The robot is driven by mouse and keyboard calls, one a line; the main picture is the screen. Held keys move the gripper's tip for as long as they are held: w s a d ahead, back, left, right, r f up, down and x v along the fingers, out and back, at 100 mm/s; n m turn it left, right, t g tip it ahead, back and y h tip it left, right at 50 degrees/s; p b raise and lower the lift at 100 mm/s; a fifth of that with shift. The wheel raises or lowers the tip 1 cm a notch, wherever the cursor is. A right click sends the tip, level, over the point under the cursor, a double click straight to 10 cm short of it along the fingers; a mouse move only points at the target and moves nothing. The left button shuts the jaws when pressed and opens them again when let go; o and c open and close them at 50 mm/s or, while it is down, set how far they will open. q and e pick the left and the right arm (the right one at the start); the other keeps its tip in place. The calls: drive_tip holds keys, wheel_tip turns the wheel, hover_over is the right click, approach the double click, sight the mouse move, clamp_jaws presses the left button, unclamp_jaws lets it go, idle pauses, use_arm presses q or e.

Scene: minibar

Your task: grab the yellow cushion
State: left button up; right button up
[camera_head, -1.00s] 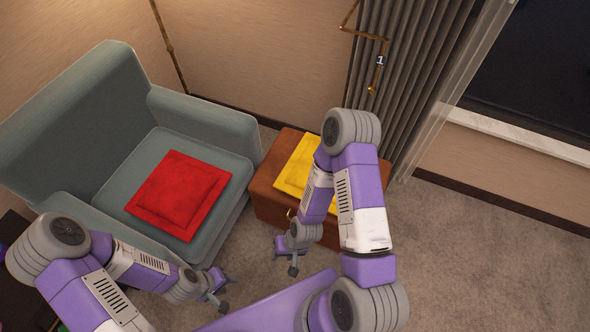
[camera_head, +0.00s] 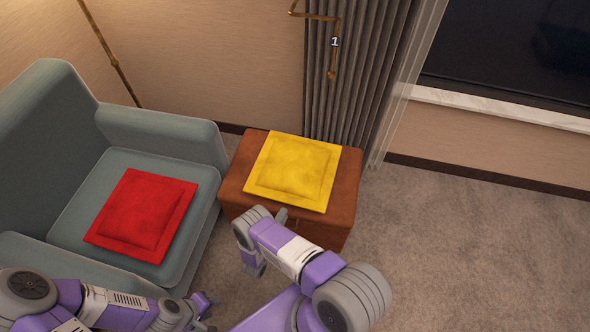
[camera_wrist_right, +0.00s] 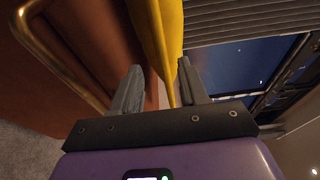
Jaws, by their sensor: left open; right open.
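My left gripper (camera_head: 205,311) is open and empty, low in front of the armchair.
A red cushion (camera_head: 142,214) lies on the grey-green armchair (camera_head: 165,133) left of the ottoman. A gold handle (camera_wrist_right: 58,55) is on the ottoman close to my right gripper. A grey curtain (camera_head: 350,90) hangs behind. The carpet (camera_head: 460,250) on the right is clear.

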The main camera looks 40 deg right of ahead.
sight(290, 202)
drive_tip(key=b+x, duration=0.1)
drive_tip(key=x, duration=0.6)
drive_tip(key=shift+r+b, duration=0.15)
drive_tip(key=shift+b, duration=0.25)
clamp_jaws()
